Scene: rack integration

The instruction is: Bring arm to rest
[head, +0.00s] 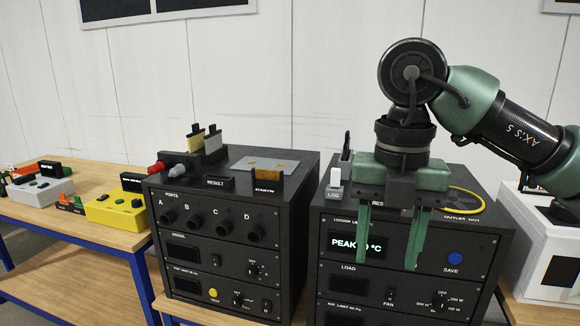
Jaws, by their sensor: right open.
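My right gripper (391,238) points down with two green fingers apart and nothing between them. It hangs in front of the right black rack unit (338,278), partly covering its panel and the "PEAK 0 °C" display (357,245). My right arm (515,130) reaches in from the right edge. My left arm and left gripper are not in view.
A yellow box (117,211) and a white box (40,191) sit on the wooden bench (65,235). A white case (540,250) stands at right.

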